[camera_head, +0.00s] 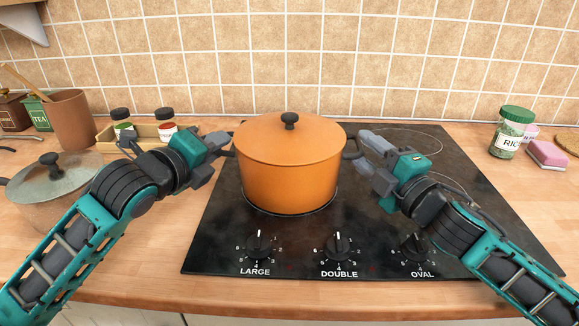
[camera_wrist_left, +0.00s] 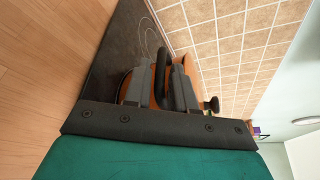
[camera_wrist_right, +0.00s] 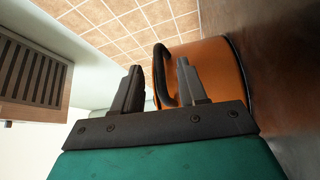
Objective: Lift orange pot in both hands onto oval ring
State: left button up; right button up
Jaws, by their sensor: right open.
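The orange pot (camera_head: 290,175), lidded with a dark knob (camera_head: 290,120), stands upright on the left part of the black cooktop. My left gripper (camera_head: 222,143) is at its left handle; in the left wrist view the fingers close in on both sides of the dark handle (camera_wrist_left: 162,70). My right gripper (camera_head: 362,147) is at the right handle; in the right wrist view its fingers stand apart with the handle (camera_wrist_right: 160,75) between them and gaps beside it. Thin ring outlines (camera_head: 405,136) show at the cooktop's right rear, partly behind my right arm.
The cooktop (camera_head: 225,240) has front knobs labelled LARGE, DOUBLE and OVAL. A rice jar (camera_head: 510,132) and pink sponge (camera_head: 546,155) lie right of the cooktop.

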pick_arm(q)
jog(key=shift+x, duration=1)
pick_arm(e)
jog(key=shift+x, duration=1.15)
pick_arm(q)
jog(key=shift+c, duration=0.3)
pick_arm(e)
jog(key=shift+c, duration=0.2)
pick_arm(q)
grip_shut()
pick_arm(e)
jog(key=c, duration=0.5)
grip_shut()
pick_arm(q)
jog(key=shift+f, duration=0.15)
jog(key=shift+r, duration=0.4)
pick_arm(e)
jog(key=shift+r, duration=0.35)
